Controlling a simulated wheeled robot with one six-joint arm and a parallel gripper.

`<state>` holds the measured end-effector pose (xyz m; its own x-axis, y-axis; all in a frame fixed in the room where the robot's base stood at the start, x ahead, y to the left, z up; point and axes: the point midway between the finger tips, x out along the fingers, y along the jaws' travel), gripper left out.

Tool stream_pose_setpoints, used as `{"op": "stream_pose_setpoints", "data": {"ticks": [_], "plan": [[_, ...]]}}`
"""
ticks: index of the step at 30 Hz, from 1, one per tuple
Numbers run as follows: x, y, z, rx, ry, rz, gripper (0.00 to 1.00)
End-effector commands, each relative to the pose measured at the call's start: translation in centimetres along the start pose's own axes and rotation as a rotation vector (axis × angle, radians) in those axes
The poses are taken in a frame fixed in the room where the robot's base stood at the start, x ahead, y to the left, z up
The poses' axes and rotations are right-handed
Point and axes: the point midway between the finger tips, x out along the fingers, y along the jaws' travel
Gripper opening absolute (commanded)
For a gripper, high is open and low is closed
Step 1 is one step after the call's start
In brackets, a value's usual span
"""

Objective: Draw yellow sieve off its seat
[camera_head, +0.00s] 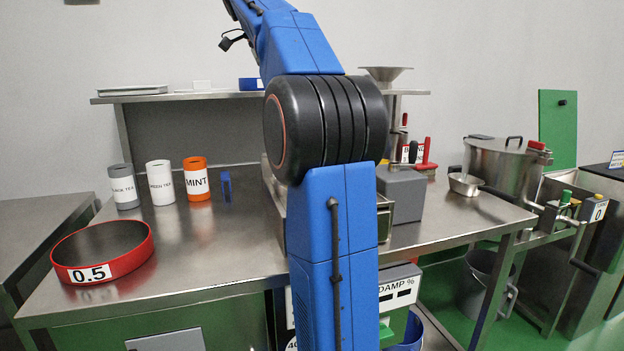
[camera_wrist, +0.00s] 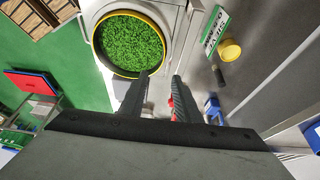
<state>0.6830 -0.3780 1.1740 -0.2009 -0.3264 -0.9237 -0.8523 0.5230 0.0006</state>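The yellow sieve (camera_wrist: 126,12) shows at the top of the wrist view. It has a round yellow rim, a dark outer side at the left, and green leaf pieces filling it. It sits on a pale grey machine housing (camera_wrist: 183,18). My gripper (camera_wrist: 160,77) is open and empty. Its two dark fingers point toward the sieve's near edge, with the left fingertip close to the rim. I cannot tell whether they touch. In the camera_head view the gripper and the yellow sieve are not visible; my blue arm fills the middle.
A red sieve marked 0.5 (camera_head: 150,248) lies on the steel bench (camera_head: 205,255) at left, near several tea canisters, including an orange one (camera_head: 196,182).

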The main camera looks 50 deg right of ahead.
Motion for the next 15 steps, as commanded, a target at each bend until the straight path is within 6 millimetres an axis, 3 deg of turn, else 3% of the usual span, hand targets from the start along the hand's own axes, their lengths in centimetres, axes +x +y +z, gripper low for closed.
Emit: {"op": "stream_pose_setpoints", "data": {"ticks": [15], "plan": [[8.5,0.1,0.0,0.001,0.000,0.003,0.30]]}}
